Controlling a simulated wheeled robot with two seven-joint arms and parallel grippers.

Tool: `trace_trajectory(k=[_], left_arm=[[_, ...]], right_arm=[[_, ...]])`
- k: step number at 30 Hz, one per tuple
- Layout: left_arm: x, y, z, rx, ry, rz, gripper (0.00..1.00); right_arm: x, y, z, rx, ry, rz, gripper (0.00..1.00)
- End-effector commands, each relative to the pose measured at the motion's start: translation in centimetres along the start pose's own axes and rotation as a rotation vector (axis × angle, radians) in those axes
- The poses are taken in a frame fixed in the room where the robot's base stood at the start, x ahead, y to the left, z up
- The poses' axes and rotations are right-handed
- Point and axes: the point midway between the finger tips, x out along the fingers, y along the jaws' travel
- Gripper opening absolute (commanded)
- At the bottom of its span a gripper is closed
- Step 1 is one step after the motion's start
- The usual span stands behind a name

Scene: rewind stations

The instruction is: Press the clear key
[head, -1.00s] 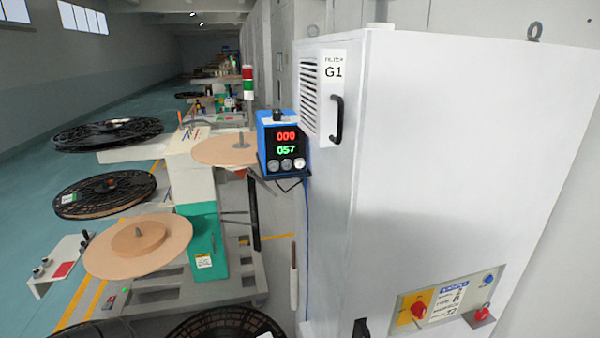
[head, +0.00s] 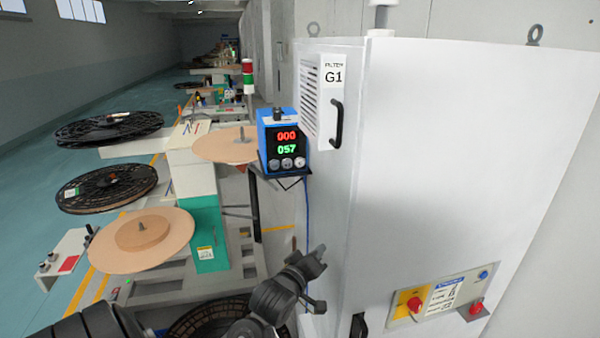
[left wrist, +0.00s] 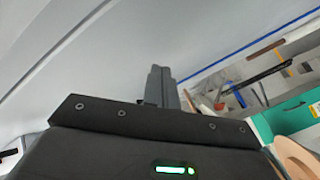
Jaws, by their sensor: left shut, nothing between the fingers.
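A blue counter box (head: 283,140) stands on a dark bracket beside the white cabinet. Its display reads 000 in red above 057 in green. A row of round keys (head: 287,163) sits under the digits; their labels are too small to read, so I cannot tell which is clear. My left gripper (head: 318,257) is below the box, in front of the cabinet's left edge, apart from the keys. In the left wrist view its fingers (left wrist: 163,85) are together and empty, with the pale cabinet side behind. My right gripper is not in view.
The white cabinet (head: 450,160) marked G1 fills the right, with a black handle (head: 336,122) and a panel with a red switch (head: 414,304). Wooden reel discs (head: 140,240) and black reels (head: 108,188) stand at left. A blue cable (head: 306,210) hangs below the box.

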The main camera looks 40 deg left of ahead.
Motion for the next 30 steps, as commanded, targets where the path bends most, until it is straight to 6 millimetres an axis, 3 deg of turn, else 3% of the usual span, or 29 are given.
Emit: trace_trajectory(k=[1,6,12,17,30], left_arm=[[0.1,1.6,-2.1,-0.047,0.046,0.043,0.0],[1.6,5.2,-8.2,-0.23,0.212,0.206,0.0],[2.0,7.8,-13.1,-0.368,0.327,0.357,0.0],[2.0,8.5,-14.5,-0.407,0.358,0.405,0.0],[2.3,8.3,-14.8,-0.408,0.36,0.408,0.0]], right_arm=[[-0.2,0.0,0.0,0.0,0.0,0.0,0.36],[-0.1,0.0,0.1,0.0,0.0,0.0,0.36],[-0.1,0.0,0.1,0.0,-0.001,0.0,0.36],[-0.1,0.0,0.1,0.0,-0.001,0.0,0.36],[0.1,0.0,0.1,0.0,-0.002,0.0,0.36]])
